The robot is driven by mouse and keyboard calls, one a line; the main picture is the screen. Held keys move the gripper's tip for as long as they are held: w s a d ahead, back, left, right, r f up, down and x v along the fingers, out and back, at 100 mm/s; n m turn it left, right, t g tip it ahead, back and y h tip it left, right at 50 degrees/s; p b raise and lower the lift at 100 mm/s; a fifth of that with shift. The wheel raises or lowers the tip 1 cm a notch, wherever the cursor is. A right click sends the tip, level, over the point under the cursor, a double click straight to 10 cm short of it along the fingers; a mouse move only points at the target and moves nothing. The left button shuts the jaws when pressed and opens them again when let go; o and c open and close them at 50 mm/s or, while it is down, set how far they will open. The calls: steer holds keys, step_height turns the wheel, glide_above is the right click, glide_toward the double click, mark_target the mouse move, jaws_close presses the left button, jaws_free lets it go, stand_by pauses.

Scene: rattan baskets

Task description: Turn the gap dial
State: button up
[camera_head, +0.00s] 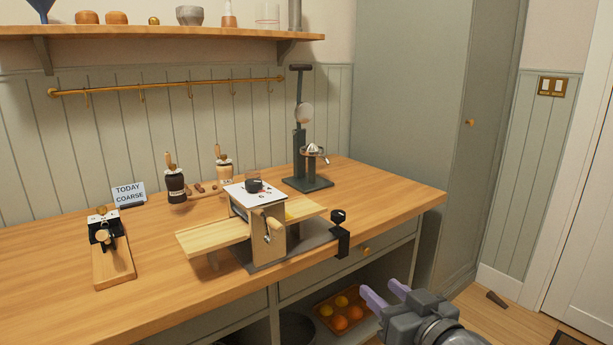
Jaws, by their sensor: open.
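The gap dial looks to be the black round knob (254,186) on a white plate with dark marks (262,197), on top of a wooden rolling or milling device (268,237). The marks are too small to read. The device stands near the front edge of the wooden counter, with a crank on its front and a black clamp (341,240) at its right. A small sign (129,194) reads "TODAY COARSE". My gripper (384,291) is open and empty, with pale purple fingers. It is below and right of the device, in front of the counter, apart from everything.
A black lever press (308,165) stands behind the device. Two mills (175,185) (224,169) stand at the back, and a wooden board with a black fixture (113,262) lies at the left. A fruit tray (321,310) sits on the lower shelf. The counter's front left is clear.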

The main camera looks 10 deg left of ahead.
steer(key=d+f+m+g+h, duration=0.35)
steer(key=d+f+h, duration=0.45)
steer(key=d+f, duration=0.35)
steer(key=s+d+f+m+g+h, duration=0.1)
steer(key=s+d+f+m+g, duration=0.1)
steer(key=s+f+g, duration=0.5)
step_height(320, 180, down, 2)
steer(key=shift+s+f+h, duration=0.25)
steer(key=shift+s+h, duration=0.15)
steer(key=shift+s, duration=0.75)
steer(key=shift+m, duration=0.25)
steer(key=shift+c, duration=0.8)
steer(key=shift+w, duration=0.1)
